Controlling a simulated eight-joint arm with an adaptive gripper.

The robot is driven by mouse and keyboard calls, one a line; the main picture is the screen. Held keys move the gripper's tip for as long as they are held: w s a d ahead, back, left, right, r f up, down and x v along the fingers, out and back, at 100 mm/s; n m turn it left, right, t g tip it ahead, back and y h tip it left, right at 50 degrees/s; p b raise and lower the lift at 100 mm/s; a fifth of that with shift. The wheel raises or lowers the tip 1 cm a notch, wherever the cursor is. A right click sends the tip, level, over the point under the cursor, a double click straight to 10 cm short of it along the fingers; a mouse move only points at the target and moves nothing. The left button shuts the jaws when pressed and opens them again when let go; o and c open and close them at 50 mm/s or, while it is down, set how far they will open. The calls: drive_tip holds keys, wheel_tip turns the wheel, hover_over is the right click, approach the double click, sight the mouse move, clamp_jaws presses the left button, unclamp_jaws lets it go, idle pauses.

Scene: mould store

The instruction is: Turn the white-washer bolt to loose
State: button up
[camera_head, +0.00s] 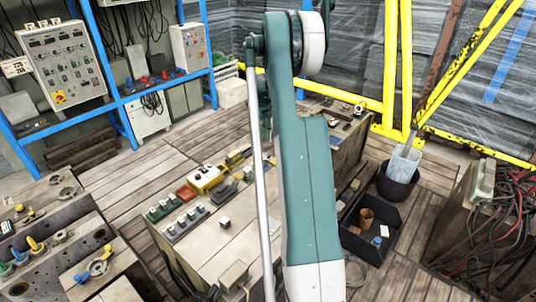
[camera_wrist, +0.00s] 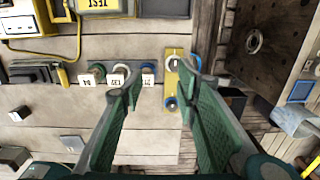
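No contact is clear. In the head view my arm hides the gripper.
A yellow device (camera_wrist: 107,5) sits above the strip. The head view shows the bench (camera_head: 215,245), a black crate (camera_head: 386,221) and a bucket (camera_head: 397,187) beyond my arm.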

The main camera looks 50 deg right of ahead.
sight(268, 154)
drive_tip(key=shift+m, duration=0.8)
drive_tip(key=d+f, duration=0.1)
drive_tip(key=s+d+f, duration=0.1)
drive_tip(key=d+f, duration=0.1)
drive_tip(key=shift+d+f, duration=0.2)
drive_tip(key=shift+d, duration=0.05)
drive_tip(key=shift+f, duration=0.15)
drive_tip(key=shift+f+b, duration=0.7)
drive_tip(key=shift+f, duration=3.05)
drive_tip(key=shift+c, duration=0.3)
drive_tip(key=c, duration=0.8)
